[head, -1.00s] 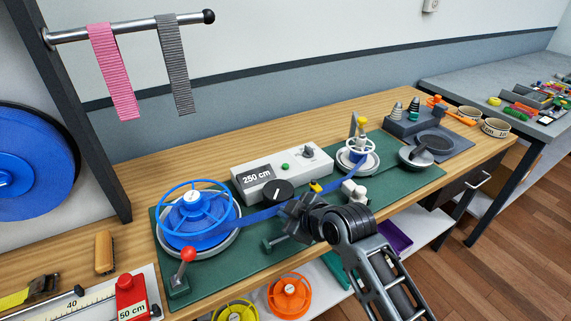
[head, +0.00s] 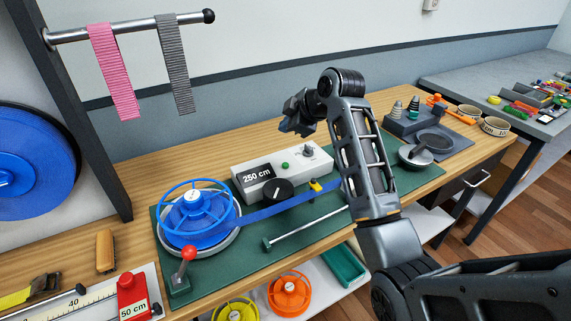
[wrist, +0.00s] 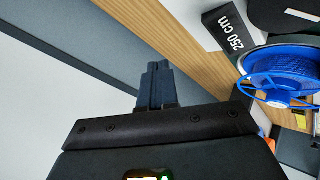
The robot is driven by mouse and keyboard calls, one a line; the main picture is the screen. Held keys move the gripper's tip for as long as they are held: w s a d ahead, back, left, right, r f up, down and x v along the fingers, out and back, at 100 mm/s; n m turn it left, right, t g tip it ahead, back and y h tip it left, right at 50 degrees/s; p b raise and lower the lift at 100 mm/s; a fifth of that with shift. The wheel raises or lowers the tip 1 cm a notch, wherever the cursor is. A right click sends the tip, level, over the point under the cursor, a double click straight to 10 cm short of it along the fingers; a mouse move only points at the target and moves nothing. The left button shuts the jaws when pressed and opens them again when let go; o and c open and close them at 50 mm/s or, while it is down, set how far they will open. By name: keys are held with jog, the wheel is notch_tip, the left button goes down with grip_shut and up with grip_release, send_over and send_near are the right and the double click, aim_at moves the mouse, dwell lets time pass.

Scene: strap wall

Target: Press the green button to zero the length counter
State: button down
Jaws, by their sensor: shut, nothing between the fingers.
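The green button (head: 285,165) sits on top of the white counter box (head: 262,176), left of a dark knob (head: 308,149). The counter's display (head: 257,176) reads 250 cm, and it also shows in the wrist view (wrist: 232,33). My gripper (head: 290,127) is raised above and behind the counter box, apart from the button. In the wrist view my gripper (wrist: 157,80) is shut and empty, with wall and bench behind it. The button is not visible in the wrist view.
A blue spool (head: 198,215) stands left on the green mat (head: 215,275), with blue strap running right past the counter. A red-knobbed lever (head: 188,255) stands in front. The bench behind the counter is clear.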

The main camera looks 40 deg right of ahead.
jog(key=shift+f, duration=0.15)
jog(key=b, duration=0.4)
send_over(287, 168)
jog(key=shift+f, duration=4.3)
jog(key=shift+f, duration=0.15)
jog(key=shift+f, duration=0.25)
jog(key=shift+f, duration=0.55)
jog(key=shift+r+p, duration=0.7)
jog(key=shift+r, duration=0.3)
